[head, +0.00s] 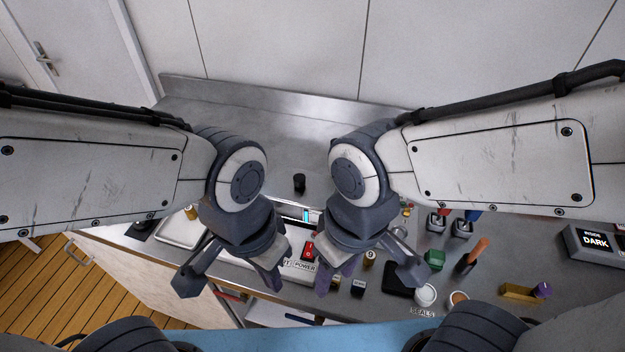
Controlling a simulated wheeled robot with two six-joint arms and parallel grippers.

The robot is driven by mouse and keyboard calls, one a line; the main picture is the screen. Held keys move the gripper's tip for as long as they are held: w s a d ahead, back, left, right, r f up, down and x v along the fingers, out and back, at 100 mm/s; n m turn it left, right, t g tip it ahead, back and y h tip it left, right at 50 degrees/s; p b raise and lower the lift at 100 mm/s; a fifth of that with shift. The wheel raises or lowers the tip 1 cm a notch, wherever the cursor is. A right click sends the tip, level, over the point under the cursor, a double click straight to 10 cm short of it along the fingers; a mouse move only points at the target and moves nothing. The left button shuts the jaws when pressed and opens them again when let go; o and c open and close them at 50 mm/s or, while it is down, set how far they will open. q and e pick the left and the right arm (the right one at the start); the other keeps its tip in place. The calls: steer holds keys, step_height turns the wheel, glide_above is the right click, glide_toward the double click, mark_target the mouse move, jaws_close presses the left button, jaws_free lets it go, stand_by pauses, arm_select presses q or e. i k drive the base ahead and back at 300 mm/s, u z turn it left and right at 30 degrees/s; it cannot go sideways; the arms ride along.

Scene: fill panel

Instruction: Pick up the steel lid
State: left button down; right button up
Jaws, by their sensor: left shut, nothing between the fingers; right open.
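I cannot pick out the steel lid for certain. A pale round piece (426,294) lies near the SEALS label at the front right of the steel counter, but its material is too small to tell. My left gripper (232,278) points down over the counter's front left part, shut and empty. My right gripper (368,277) hangs right of it over the small parts, open and empty. My arms and grippers hide much of the middle of the counter.
A red switch (309,251) sits by the POWER label. A black pad (398,278), a green piece (434,260), an orange-handled tool (478,252) and a DARK sign box (595,243) stand to the right. A black cylinder (299,182) stands at the back, with bare steel around it.

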mark_target(296, 186)
steer(key=k, duration=1.15)
steer(key=u, duration=1.1)
steer(key=i, duration=1.35)
steer(key=z, duration=0.95)
steer(key=i, duration=0.3)
steer(key=z, duration=0.25)
